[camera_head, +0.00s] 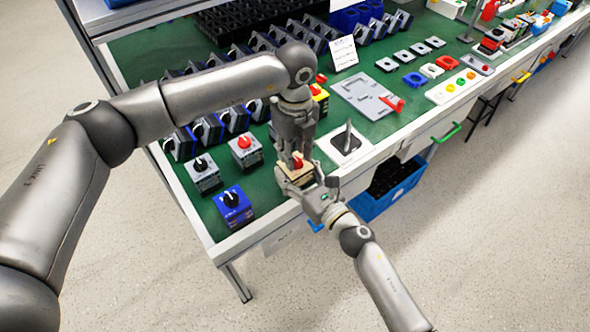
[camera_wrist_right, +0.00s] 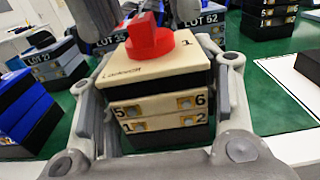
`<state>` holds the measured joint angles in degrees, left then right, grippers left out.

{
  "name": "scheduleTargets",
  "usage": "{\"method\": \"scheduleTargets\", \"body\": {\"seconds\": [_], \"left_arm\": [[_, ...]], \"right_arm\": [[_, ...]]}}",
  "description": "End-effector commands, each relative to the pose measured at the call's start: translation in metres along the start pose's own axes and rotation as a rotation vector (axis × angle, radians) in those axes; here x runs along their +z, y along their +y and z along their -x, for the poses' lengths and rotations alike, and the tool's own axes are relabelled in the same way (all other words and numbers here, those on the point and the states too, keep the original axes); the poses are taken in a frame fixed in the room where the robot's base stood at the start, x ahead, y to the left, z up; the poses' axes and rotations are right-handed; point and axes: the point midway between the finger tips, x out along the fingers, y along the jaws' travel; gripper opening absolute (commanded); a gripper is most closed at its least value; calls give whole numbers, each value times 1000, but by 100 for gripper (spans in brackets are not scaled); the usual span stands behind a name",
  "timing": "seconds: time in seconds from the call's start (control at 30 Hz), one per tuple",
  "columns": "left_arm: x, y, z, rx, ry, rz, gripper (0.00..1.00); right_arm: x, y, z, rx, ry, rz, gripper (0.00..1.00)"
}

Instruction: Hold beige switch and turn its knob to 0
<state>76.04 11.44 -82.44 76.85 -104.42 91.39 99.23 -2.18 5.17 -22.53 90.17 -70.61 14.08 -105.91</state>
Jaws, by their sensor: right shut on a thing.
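The beige switch (camera_head: 293,179) has a red knob (camera_head: 297,163) on top. My right gripper (camera_head: 312,190) is shut around its sides, near the table's front edge. In the right wrist view the beige switch (camera_wrist_right: 160,90) sits between the two fingers, its red knob (camera_wrist_right: 149,42) standing up. A "1" is printed to the right of the knob; no 0 mark shows. My left gripper (camera_head: 292,150) points down from above, its fingers apart near the knob. In the right wrist view part of it shows at the top, behind the knob, not clasping it.
On the green table (camera_head: 285,235) stand a blue switch with a black knob (camera_head: 233,207), a grey switch with a red knob (camera_head: 245,151) and a grey one with a black knob (camera_head: 203,174). A joystick plate (camera_head: 347,143) lies right of my grippers. A blue crate (camera_head: 390,190) sits below.

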Motion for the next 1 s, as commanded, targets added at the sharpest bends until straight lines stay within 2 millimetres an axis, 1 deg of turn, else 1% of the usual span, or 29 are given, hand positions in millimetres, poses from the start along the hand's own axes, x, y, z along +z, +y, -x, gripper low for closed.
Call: {"method": "scheduleTargets", "body": {"seconds": [0.5,0.6,0.8,0.83,1.0], "left_arm": [[0,0,41,-1,0,0,32],[0,0,46,-1,0,-1,32],[0,0,46,0,0,-1,32],[0,0,46,0,0,-1,32],[0,0,46,0,0,0,32]], "right_arm": [[0,0,0,0,0,0,27],[0,0,0,0,1,0,27],[0,0,0,0,0,0,27],[0,0,0,0,0,0,58],[0,0,0,0,0,0,80]]}}
